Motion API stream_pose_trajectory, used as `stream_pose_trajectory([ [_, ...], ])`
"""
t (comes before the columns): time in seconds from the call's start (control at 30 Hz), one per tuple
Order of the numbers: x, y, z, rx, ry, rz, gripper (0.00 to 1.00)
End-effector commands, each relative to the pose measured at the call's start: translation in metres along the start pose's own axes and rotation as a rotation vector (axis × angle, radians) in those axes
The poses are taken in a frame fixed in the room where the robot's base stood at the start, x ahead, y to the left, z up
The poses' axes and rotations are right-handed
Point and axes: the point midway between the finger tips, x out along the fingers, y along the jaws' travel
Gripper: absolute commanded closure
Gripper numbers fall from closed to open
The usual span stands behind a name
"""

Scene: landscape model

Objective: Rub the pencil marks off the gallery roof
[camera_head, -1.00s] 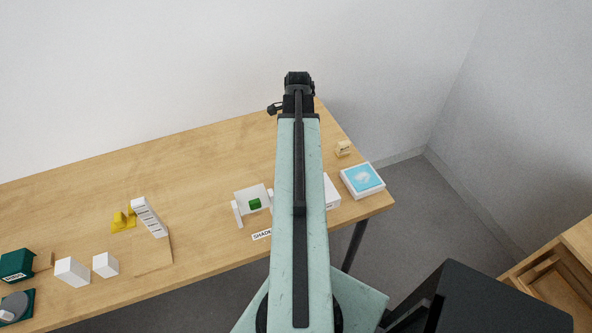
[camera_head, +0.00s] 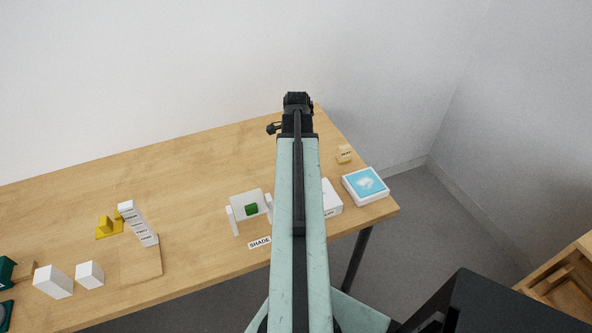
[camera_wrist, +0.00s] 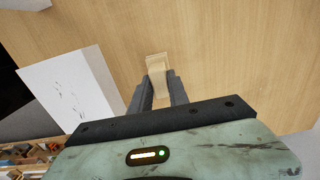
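In the wrist view, a white block (camera_wrist: 70,92) with dark pencil-like marks on its top face stands left of my gripper (camera_wrist: 157,84). The two dark fingers are on either side of a pale beige block (camera_wrist: 156,62) and appear shut on it. The beige block is apart from the marked face. In the head view, my arm hides the gripper and part of a white labelled block (camera_head: 332,198), which may be the marked one.
A white box with a blue top (camera_head: 366,185) lies at the table's right edge, near a small beige labelled cube (camera_head: 345,154). A white stand with a green cylinder (camera_head: 251,210) is left of my arm. White blocks (camera_head: 53,282) and a yellow piece (camera_head: 108,228) stand farther left.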

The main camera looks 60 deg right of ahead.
Motion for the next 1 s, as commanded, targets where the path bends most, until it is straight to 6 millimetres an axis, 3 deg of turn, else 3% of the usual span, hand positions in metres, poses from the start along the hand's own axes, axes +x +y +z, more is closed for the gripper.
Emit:
stream_pose_trajectory([
  [0.17, -0.004, 0.000, 0.000, 0.000, 0.000, 0.000, 1.00],
  [0.77, -0.060, 0.000, 0.001, -0.002, 0.000, 0.000, 1.00],
  [1.0, -0.060, 0.000, 0.001, -0.002, 0.000, 0.000, 1.00],
])
